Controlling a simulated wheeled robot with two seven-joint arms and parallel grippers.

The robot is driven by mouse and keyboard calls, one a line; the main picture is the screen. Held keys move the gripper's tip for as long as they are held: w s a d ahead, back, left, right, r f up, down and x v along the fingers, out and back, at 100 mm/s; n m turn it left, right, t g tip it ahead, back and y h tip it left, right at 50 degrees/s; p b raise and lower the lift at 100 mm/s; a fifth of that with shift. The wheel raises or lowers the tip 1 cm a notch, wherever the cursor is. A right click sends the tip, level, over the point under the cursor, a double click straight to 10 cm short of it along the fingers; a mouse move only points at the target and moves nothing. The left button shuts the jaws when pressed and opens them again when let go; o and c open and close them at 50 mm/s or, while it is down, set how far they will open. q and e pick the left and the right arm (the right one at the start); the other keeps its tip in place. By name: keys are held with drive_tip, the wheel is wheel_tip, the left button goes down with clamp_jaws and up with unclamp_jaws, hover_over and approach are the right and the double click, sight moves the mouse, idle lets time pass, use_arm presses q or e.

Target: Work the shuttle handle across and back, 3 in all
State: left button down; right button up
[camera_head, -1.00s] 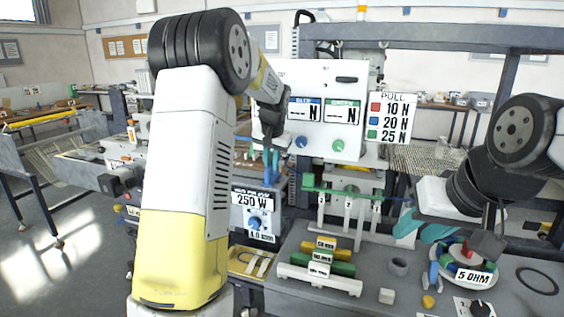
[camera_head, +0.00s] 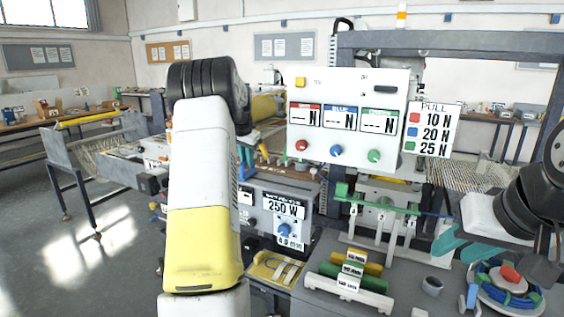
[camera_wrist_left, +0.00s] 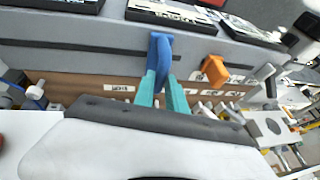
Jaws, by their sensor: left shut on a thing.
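The blue shuttle handle (camera_wrist_left: 161,50) stands in the middle of the left wrist view, in front of a long grey rail. My left gripper (camera_wrist_left: 161,80) is shut on it, its teal fingers on both sides. In the head view my left gripper (camera_head: 246,156) is partly hidden behind my own arm, left of the 250 W box (camera_head: 286,208). The foot of the handle is hidden there. My right gripper (camera_head: 464,246) is open and empty at the right, above the bench near the coil plate.
An orange block (camera_wrist_left: 213,69) sits to the right of the handle in the left wrist view. The display panel (camera_head: 345,118) stands behind the bench. A green bar (camera_head: 380,204) on white posts, colored rolls in a white rack (camera_head: 345,285) and a coil plate (camera_head: 507,286) are nearby.

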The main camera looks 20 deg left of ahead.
use_arm(q)
drive_tip(key=shift+w+a+r, duration=0.1)
drive_tip(key=shift+w+a, duration=0.05)
drive_tip(key=shift+a, duration=1.3)
drive_tip(key=c, duration=1.4)
unclamp_jaws()
drive_tip(key=shift+a, duration=0.15)
drive_tip(key=shift+o, duration=0.2)
drive_tip(key=v, duration=0.7)
drive_tip(key=shift+r, duration=0.35)
drive_tip(key=shift+d, duration=0.25)
